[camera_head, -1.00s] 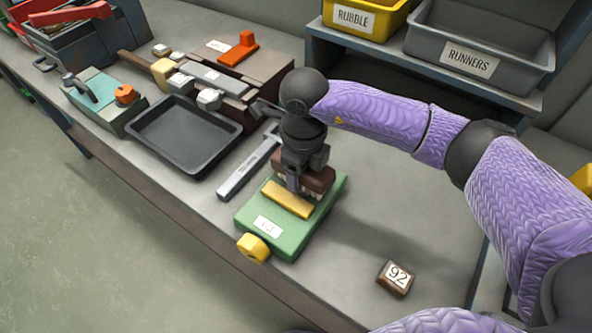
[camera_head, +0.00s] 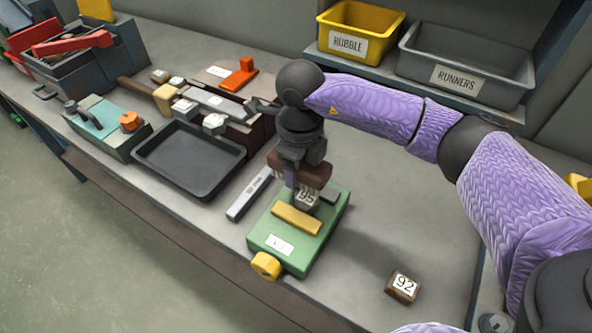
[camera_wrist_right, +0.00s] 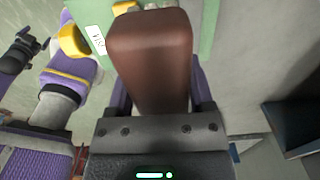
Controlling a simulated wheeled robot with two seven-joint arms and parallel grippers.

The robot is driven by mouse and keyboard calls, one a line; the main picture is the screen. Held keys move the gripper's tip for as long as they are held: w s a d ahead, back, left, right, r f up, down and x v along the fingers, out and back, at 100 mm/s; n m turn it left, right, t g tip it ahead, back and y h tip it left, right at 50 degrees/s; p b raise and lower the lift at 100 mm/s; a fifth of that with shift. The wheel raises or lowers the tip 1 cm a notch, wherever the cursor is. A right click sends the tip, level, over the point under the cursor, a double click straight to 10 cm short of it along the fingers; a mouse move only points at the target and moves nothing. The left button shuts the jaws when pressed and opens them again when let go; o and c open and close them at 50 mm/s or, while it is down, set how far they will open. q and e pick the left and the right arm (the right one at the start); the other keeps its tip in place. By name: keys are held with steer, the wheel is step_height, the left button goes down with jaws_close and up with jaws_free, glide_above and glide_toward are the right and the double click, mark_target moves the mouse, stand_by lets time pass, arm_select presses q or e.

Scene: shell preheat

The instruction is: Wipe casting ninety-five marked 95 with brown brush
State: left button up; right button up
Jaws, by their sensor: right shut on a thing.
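My right gripper (camera_head: 292,180) is shut on the brown brush (camera_head: 312,172) and holds it above the green fixture (camera_head: 328,228). In the right wrist view the brush's brown back (camera_wrist_right: 150,60) fills the middle, between my fingers. The casting marked 95 (camera_head: 307,198) sits on the fixture, behind its yellow bar (camera_head: 297,219). The bristles are close above the casting; I cannot tell whether they touch it. At the left of the wrist view is a dark end (camera_wrist_right: 18,52) that looks like my left gripper; its jaws are unclear.
A block marked 92 (camera_head: 403,286) lies on the bench at right. A black tray (camera_head: 190,186) and a flat metal bar (camera_head: 249,194) lie left of the fixture. Yellow RUBBLE (camera_head: 354,18) and grey RUNNERS (camera_head: 468,84) bins stand on the back shelf.

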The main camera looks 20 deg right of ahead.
steer(key=shift+r, duration=0.65)
steer(key=shift+r+p, duration=0.95)
steer(key=shift+r, duration=0.05)
steer(key=shift+f, duration=0.1)
